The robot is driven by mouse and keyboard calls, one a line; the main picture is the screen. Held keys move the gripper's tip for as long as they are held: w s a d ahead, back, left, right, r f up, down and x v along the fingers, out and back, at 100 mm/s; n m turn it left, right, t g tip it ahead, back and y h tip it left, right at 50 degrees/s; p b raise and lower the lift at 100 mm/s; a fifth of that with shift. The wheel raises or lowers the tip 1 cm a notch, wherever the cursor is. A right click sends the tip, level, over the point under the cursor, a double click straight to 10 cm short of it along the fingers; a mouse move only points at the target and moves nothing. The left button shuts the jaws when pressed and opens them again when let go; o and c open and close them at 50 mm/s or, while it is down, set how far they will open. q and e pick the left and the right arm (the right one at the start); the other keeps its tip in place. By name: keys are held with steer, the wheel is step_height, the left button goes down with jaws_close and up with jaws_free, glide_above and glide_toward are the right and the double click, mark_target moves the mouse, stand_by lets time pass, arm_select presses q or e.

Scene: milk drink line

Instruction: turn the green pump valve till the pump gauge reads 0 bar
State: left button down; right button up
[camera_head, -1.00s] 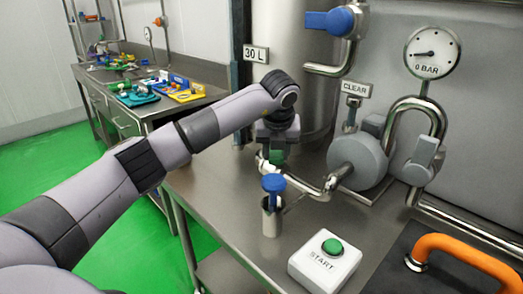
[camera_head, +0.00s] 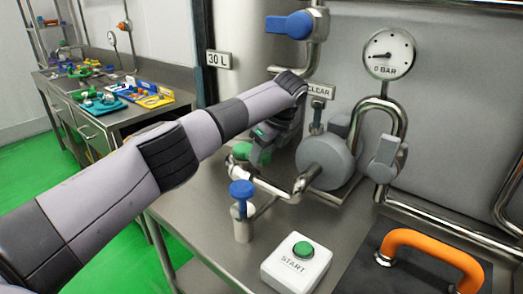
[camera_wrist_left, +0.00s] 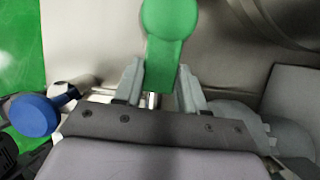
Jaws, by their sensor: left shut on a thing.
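The green pump valve (camera_head: 242,151) sits on the pipe left of the grey pump (camera_head: 326,161), largely hidden by my wrist. My right gripper is not in view.
A blue valve (camera_head: 241,190) stands on the pipe in front, and shows in the left wrist view (camera_wrist_left: 35,115). A white START box (camera_head: 297,265) with a green button and an orange handle (camera_head: 432,250) are nearer. Another blue valve (camera_head: 289,25) is above.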

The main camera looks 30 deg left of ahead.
arm_select(q)
steer(key=shift+w+r+n, duration=0.1)
steer(key=shift+w+n, duration=0.1)
steer(key=shift+n, duration=0.1)
stand_by(0.4)
steer(key=c, duration=0.6)
jaws_free()
steer(key=shift+c, duration=0.2)
steer(key=v, duration=0.7)
steer(key=shift+b, duration=0.4)
steer(key=shift+w, duration=0.1)
